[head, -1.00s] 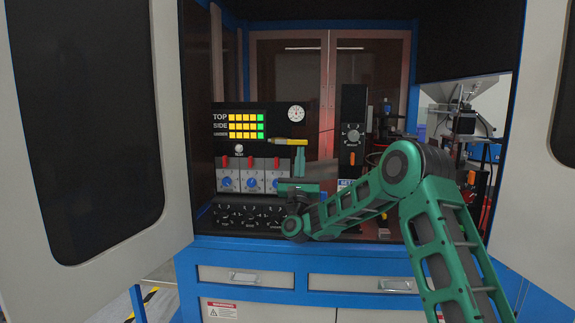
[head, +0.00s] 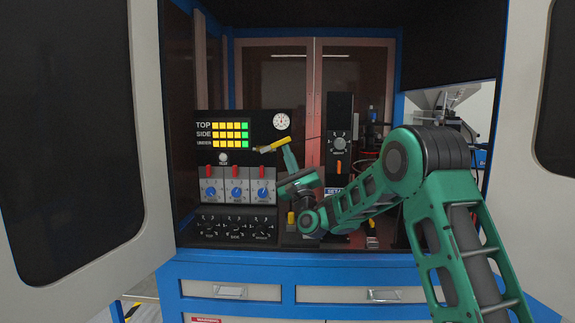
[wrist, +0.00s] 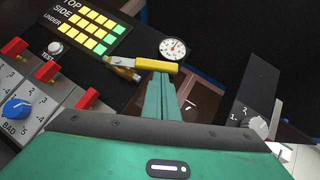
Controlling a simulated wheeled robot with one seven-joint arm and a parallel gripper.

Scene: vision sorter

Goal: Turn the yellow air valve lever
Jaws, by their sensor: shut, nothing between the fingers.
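The yellow air valve lever (head: 273,146) sticks out to the right from a brass valve body on the black panel, below the round gauge. In the head view it slants up to the right. The lever also shows in the wrist view (wrist: 157,65), above my fingertips. My gripper (head: 286,148) is green, with its fingers shut and empty and pointing up at the lever's right part from below. In the wrist view the fingertips (wrist: 161,77) reach the lever's lower edge; whether they touch it I cannot tell.
A panel of yellow and green lights (head: 230,131) is left of the lever, with the gauge (head: 281,121) just above. Red switches with blue knobs (head: 236,190) and black dials (head: 235,230) are below left. A black post with a knob (head: 339,140) stands to the right.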

